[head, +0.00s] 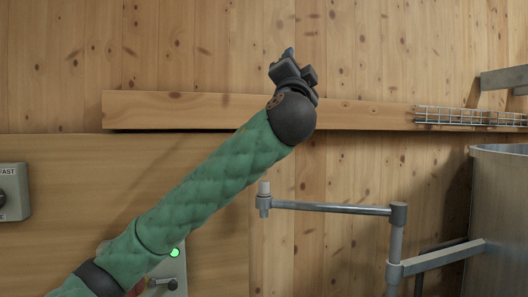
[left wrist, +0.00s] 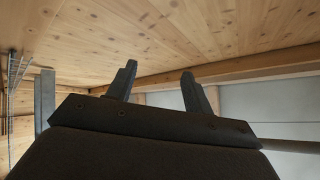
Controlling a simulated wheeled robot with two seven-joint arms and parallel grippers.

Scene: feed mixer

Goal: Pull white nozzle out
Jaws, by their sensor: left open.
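The white nozzle (head: 264,187) is a small pale upright piece at the left end of a grey metal swing pipe (head: 330,208) in the head view. The pipe runs right to a vertical post beside the metal tank. My left gripper (head: 290,56) is raised well above the nozzle and slightly right of it in the picture, apart from it and pointing up. In the left wrist view its two dark fingers (left wrist: 158,72) stand apart with nothing between them. The nozzle does not show clearly in the left wrist view. My right gripper is in neither view.
A large metal tank (head: 502,215) stands at the right. A wooden beam (head: 380,114) runs along the plank wall, with a wire cable tray (head: 465,116) on it. A control box (head: 12,192) is at the left edge; a green light (head: 175,252) shows behind my arm.

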